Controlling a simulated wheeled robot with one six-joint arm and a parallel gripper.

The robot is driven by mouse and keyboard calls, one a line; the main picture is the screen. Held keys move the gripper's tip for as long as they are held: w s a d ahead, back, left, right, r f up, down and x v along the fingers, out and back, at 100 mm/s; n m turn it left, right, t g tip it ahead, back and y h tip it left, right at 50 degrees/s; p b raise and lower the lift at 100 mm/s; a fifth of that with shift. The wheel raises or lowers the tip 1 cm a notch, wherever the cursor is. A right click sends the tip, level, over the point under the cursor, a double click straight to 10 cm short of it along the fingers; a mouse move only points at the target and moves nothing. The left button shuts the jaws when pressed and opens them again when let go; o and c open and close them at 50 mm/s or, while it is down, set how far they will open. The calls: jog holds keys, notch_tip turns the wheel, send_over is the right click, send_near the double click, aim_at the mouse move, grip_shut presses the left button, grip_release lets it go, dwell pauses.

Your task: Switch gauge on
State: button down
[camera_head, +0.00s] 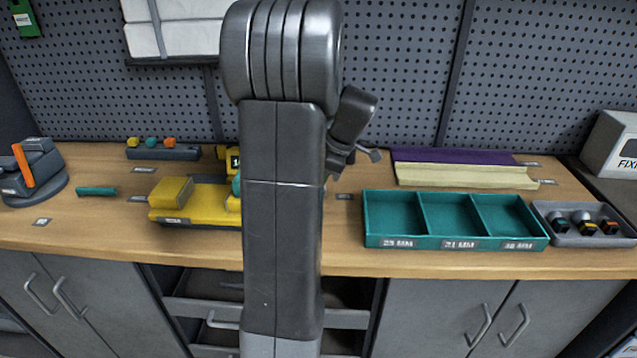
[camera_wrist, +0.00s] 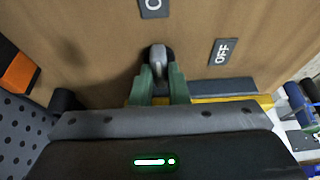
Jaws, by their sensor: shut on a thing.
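In the wrist view, the two green fingers of my gripper (camera_wrist: 161,88) are closed around a grey, rounded lever-like knob (camera_wrist: 157,57). An OFF label (camera_wrist: 222,52) lies to the right of the knob, and another label (camera_wrist: 153,6), cut off so that only an O shows, lies above it. In the head view, a yellow device (camera_head: 190,215) stands on the bench, partly hidden behind my arm. A small yellow part with a number (camera_head: 233,158) shows behind it. I cannot tell which of these is the gauge.
A green three-compartment tray (camera_head: 392,218) and a grey tray of small parts (camera_head: 544,215) stand on the right of the bench. Purple and cream bars (camera_head: 465,175) lie behind. A clamp-like tool with an orange handle (camera_head: 25,168) stands at the far left.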

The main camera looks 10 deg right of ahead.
jog(key=c, duration=1.4)
grip_release()
jog(key=p+v, duration=0.1)
jog(key=v, duration=1.2)
jog(key=shift+r, duration=0.4)
jog(key=shift+f, duration=0.15)
jog(key=b+x, duration=0.1)
jog(key=x, duration=1.2)
jog(key=shift+f, duration=0.3)
